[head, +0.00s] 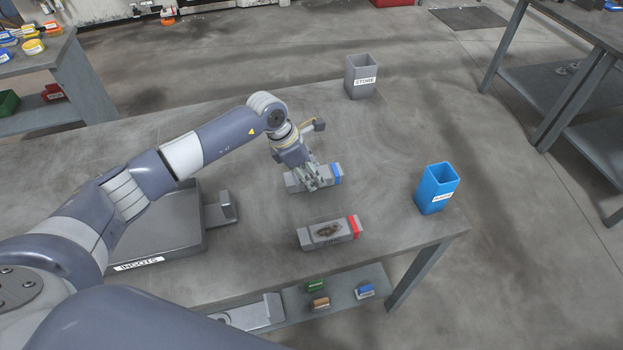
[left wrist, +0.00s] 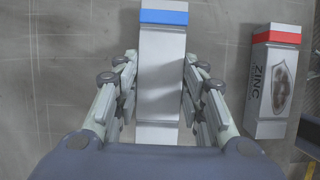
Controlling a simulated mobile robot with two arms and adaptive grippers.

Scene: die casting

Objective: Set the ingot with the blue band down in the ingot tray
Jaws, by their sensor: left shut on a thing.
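The ingot with the blue band (head: 296,183) is a grey bar near the middle of the table. My left gripper (head: 312,178) points down over it and is shut on its sides. In the left wrist view the ingot (left wrist: 162,55) lies between the two fingers (left wrist: 160,90), with the blue band beyond them. I cannot tell whether it touches the table. The ingot tray (head: 190,243), dark grey and labelled INGOTS, is at the left of the table, partly hidden by my left arm. My right gripper is not in view.
A red-banded ingot (head: 325,233) marked ZINC lies nearer the front edge; it also shows in the left wrist view (left wrist: 270,85). A blue bin (head: 436,190) stands at the right and a grey bin (head: 360,77) at the back.

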